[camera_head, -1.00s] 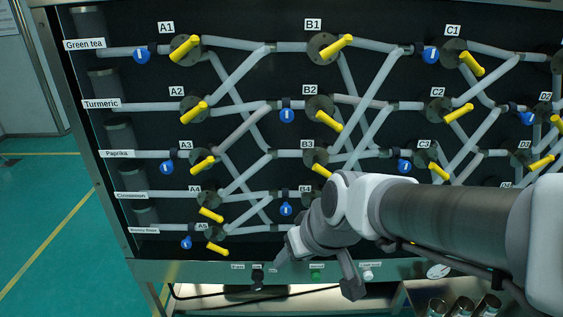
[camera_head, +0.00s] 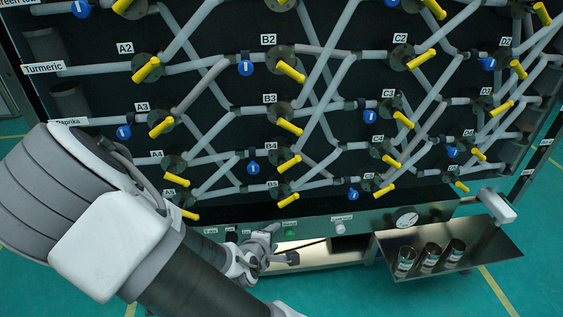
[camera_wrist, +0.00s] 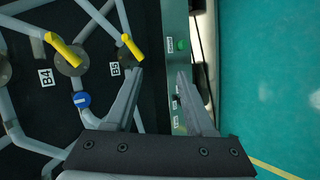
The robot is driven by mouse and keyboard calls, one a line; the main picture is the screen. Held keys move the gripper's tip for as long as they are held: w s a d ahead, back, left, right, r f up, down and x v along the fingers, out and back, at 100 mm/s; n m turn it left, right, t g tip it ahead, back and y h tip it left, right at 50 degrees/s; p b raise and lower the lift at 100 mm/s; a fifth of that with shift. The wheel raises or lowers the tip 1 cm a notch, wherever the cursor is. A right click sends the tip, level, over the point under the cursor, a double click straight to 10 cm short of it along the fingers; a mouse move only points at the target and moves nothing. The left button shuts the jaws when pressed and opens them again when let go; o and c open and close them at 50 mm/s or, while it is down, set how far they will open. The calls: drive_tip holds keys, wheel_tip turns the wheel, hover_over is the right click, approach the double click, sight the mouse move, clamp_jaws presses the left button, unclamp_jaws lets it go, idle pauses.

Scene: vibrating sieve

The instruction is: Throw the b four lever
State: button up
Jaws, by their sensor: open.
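The B4 lever (camera_head: 289,163) is a yellow handle on a dark round valve hub, right of its B4 label, on the black pipe board. In the wrist view the B4 lever (camera_wrist: 63,50) is at upper left, slanting away from its hub. My gripper (camera_head: 284,244) is low, in front of the panel strip below the board. In the wrist view my gripper (camera_wrist: 160,74) is open with nothing between its fingers. The B5 lever (camera_wrist: 133,47) lies just beyond the left fingertip. The B4 lever is farther left, clear of both fingers.
Neighbouring yellow levers include the B3 lever (camera_head: 289,126) and B5 lever (camera_head: 281,200). A blue tag (camera_head: 253,168) hangs on the pipe left of B4. A green button (camera_head: 290,231) is on the panel strip. A metal shelf (camera_head: 480,255) with cans stands at right.

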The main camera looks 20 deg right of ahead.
wheel_tip(320, 180, up, 2)
drive_tip(key=w+d+n+t+h, duration=0.1)
drive_tip(key=d+n+t+h, duration=0.1)
drive_tip(key=n+t, duration=0.1)
drive_tip(key=n+t+h, duration=0.1)
drive_tip(key=n+t, duration=0.3)
drive_tip(key=n, duration=0.1)
approach(287, 167)
drive_tip(key=b+x, duration=0.1)
drive_tip(key=x, duration=1)
drive_tip(key=shift+d, duration=0.15)
clamp_jaws()
